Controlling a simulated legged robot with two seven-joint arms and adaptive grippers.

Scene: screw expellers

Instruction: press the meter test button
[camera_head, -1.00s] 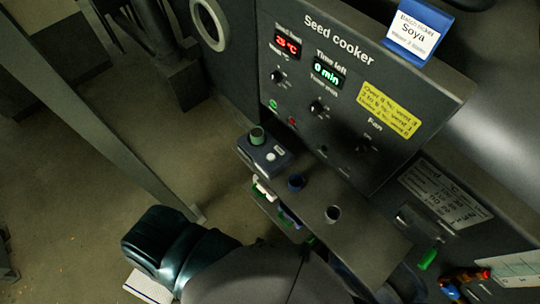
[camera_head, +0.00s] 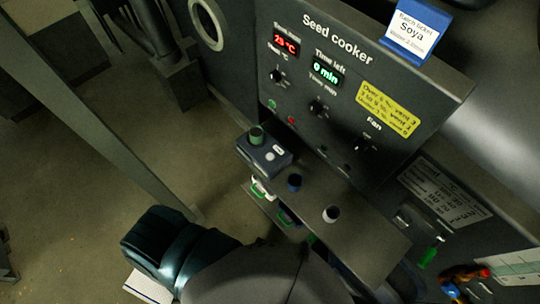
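The meter (camera_head: 265,155) is a small dark blue box near the left end of the grey shelf, below the cooker panel. A green-rimmed round cup (camera_head: 256,135) stands on its back left part. A light round button (camera_head: 269,156) shows on its top face, with a pale patch beside it. Nothing touches the button. Dark, glossy links of my arm fill the bottom middle, well below the meter in the picture. I see no fingertips of either gripper.
The seed cooker panel (camera_head: 335,75) rises behind the shelf (camera_head: 365,238). Green and white items (camera_head: 262,188) show under the shelf's front edge. A slanted grey beam (camera_head: 100,110) crosses the left.

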